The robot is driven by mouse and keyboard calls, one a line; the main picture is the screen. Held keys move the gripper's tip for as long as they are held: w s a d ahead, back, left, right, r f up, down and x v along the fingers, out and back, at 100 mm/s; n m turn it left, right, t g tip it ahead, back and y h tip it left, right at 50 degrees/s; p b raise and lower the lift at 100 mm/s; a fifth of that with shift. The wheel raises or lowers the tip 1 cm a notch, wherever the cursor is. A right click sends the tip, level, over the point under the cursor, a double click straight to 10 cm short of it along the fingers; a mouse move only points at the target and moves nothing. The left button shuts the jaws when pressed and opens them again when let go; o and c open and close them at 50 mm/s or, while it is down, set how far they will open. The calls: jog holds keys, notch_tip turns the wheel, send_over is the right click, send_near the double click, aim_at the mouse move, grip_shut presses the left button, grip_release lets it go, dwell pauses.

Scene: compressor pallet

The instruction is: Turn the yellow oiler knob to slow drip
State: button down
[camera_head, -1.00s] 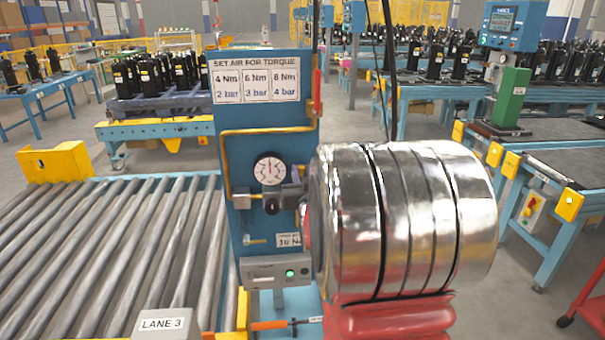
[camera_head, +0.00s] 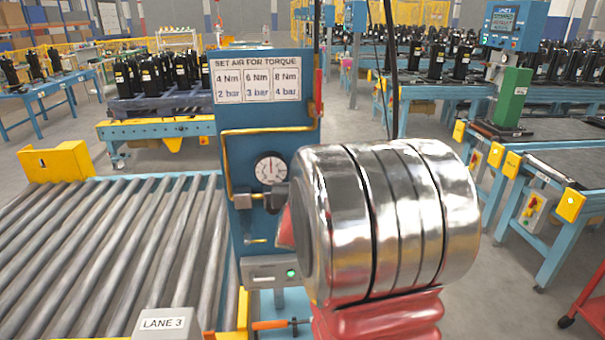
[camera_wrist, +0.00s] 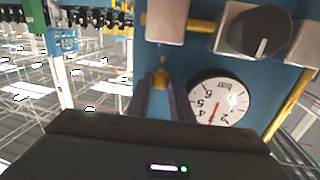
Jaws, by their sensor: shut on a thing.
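In the wrist view, the small yellow oiler knob (camera_wrist: 160,78) sits on a short stem at the edge of a pale box (camera_wrist: 166,20) on the blue panel. My gripper (camera_wrist: 161,82) has its two dark fingers on either side of the knob, shut on it. The fingers hide part of the knob, so its setting cannot be read. In the head view, my large metal wrist drum covers the knob and the gripper.
A round pressure gauge (camera_wrist: 219,99) is close beside my fingers. A black regulator knob (camera_wrist: 258,32) and yellow pipe (camera_head: 226,160) are also near. The blue panel (camera_head: 262,140) carries a torque sign (camera_head: 256,78). A roller conveyor (camera_head: 150,250) lies left.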

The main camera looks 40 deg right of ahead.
jog(key=c, duration=1.6)
grip_release()
jog(key=shift+o, duration=0.2)
jog(key=shift+s+d+n+t+y, duration=0.15)
jog(key=shift+d+n+t+y, duration=0.05)
jog(key=shift+n+t+y, duration=1)
